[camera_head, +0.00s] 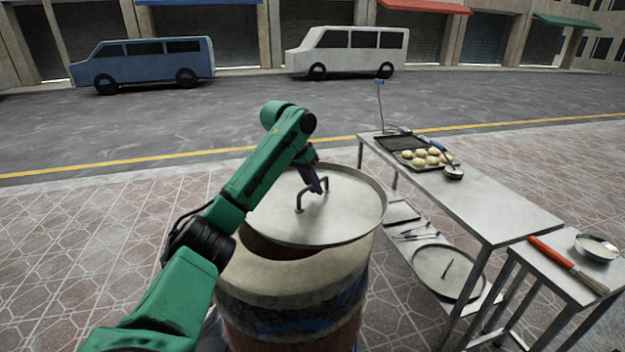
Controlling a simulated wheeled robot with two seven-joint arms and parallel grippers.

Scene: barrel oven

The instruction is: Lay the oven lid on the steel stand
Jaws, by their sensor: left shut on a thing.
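The round steel oven lid (345,215) is over the mouth of the barrel oven (292,295), tilted and shifted back, so part of the dark opening shows at the front. My left gripper (318,187) is shut on the lid's bar handle (300,201); my arm hides part of the lid's left side. The larger steel stand (470,200) is right of the oven. A smaller steel stand (568,275) is at the far right. I cannot tell which one the task names. My right gripper is not in view.
The larger stand holds a dark tray (398,143), dough balls (420,157) and a ladle (453,173); its front top is bare. A red-handled tool (553,252) and a bowl (597,248) occupy the smaller stand.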

